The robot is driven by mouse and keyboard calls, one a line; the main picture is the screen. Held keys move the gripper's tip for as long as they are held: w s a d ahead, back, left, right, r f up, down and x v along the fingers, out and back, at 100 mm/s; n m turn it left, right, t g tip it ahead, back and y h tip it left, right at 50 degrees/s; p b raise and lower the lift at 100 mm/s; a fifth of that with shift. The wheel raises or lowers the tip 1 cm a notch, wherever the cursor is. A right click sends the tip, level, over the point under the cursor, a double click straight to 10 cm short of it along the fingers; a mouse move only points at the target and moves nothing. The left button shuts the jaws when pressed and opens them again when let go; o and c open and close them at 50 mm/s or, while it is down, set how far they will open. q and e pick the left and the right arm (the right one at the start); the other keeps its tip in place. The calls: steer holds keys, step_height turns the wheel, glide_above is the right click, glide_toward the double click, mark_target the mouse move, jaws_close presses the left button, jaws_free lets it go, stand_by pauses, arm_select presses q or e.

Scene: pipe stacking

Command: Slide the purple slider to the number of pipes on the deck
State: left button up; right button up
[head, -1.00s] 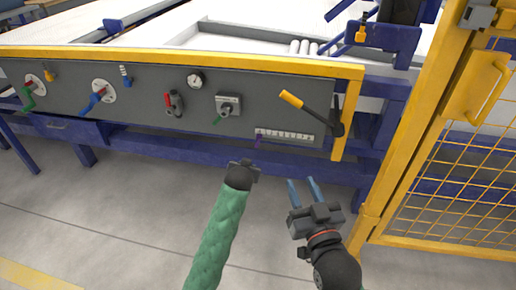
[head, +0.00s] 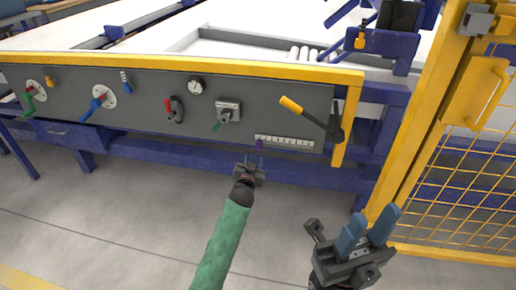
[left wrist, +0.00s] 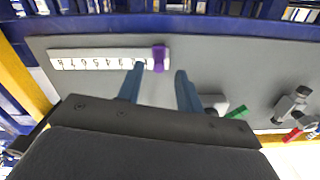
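The purple slider (head: 259,146) sits at the left end of the white number scale (head: 287,142) on the grey panel. In the left wrist view, the slider (left wrist: 159,58) stands at the low-number end of the scale (left wrist: 92,60), ahead of and between my left fingertips. My left gripper (head: 252,163) is open, just below the slider; its blue fingers (left wrist: 161,82) are apart with nothing gripped. My right gripper (head: 374,220) is open and empty, low in front of the frame. A few white pipes (head: 304,53) lie side by side on the deck (head: 240,48).
A yellow-handled lever (head: 308,112) is mounted above the scale. A yellow mesh gate (head: 460,160) stands at the right. The floor in front is clear.

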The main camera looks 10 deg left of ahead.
mark_target(259, 144)
arm_select(q)
steer(key=shift+w+r+b, duration=0.1)
steer(key=shift+w+b, duration=1)
steer(key=shift+w, duration=2.8)
jaws_close()
steer(key=shift+d, duration=0.1)
